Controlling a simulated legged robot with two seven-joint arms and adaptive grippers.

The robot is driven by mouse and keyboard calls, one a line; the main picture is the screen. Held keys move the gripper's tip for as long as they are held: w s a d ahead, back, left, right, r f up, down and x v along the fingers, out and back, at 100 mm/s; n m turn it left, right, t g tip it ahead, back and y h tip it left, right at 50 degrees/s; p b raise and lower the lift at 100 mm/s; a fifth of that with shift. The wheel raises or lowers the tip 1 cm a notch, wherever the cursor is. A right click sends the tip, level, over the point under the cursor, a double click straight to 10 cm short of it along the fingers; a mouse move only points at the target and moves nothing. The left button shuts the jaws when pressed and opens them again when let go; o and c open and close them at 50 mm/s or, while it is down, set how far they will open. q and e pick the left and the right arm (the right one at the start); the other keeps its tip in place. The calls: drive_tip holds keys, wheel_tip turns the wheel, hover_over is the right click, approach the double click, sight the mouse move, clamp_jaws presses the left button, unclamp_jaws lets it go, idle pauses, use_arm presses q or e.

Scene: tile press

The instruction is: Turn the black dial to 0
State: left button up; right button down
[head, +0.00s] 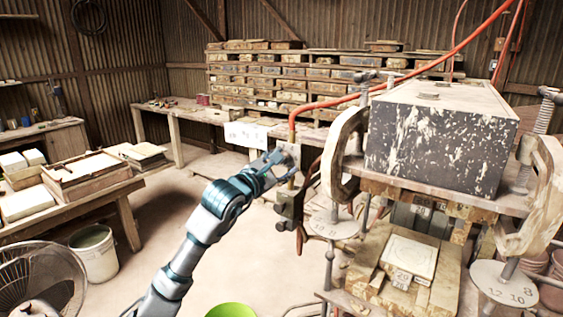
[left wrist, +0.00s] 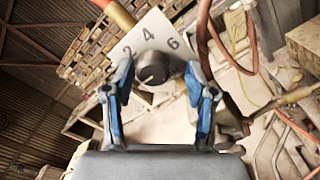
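My left gripper (left wrist: 160,68) is open, with a blue-and-grey finger on each side of the dial. A gap shows at least on the right side; contact on the left is unclear. In the head view, my left gripper (head: 280,166) is at the left side of the press, and I cannot make out the dial there. My right gripper is not in view.
The press with its dark speckled block (head: 440,140) stands right of my left gripper. An orange hose (head: 340,101) arches just above the gripper. A table with trays (head: 85,172), a white bucket (head: 94,252) and a fan (head: 40,280) are at left. Open floor lies between.

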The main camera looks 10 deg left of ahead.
use_arm(q)
drive_tip(key=shift+a+r, duration=0.1)
drive_tip(key=shift+r, duration=0.05)
drive_tip(key=v, duration=1.2)
